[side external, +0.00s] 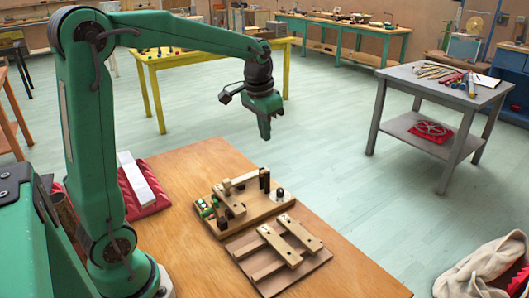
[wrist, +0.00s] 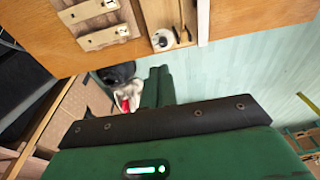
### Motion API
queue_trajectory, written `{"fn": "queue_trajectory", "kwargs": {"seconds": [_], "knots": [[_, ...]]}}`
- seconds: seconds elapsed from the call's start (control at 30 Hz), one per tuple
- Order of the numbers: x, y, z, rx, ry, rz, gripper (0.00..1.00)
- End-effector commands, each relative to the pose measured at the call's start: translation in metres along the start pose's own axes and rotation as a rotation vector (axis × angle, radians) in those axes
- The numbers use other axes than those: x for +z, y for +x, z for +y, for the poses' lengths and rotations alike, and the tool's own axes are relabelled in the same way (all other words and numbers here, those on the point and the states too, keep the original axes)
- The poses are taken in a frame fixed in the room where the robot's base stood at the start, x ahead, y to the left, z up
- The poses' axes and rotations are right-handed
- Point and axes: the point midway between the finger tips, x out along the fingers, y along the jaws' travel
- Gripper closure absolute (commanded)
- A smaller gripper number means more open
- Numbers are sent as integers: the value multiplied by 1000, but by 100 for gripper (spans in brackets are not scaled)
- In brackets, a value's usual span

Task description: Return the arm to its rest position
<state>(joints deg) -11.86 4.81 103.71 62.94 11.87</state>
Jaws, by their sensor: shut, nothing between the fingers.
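My arm stands at the left of the side view, its upper link upright and its forearm reaching right. My gripper (side external: 265,130) hangs at the forearm's end, pointing down, green, shut and empty. It is in the air well above the wooden table (side external: 185,185), touching nothing. In the wrist view the shut fingers of my gripper (wrist: 158,88) show beyond a black bar, with the table edge and the floor past them.
On the table are a wooden mechanism board (side external: 255,205), a board with two pale bars (side external: 290,240) and a white block on a red cloth (side external: 142,182). A grey table (side external: 400,75) with tools and a yellow table (side external: 200,58) stand beyond. A pale sack (side external: 480,270) lies lower right.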

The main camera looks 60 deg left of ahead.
Motion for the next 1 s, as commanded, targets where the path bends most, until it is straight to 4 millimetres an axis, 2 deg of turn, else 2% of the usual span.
{"fn": "queue_trajectory", "kwargs": {"seconds": [0.13,0.43,0.73,1.0], "knots": [[24,-18,17,-4,2,50,100],[74,-39,45,-5,1,144,100],[125,-45,67,5,-2,238,100],[166,-38,81,21,-5,313,100]]}}
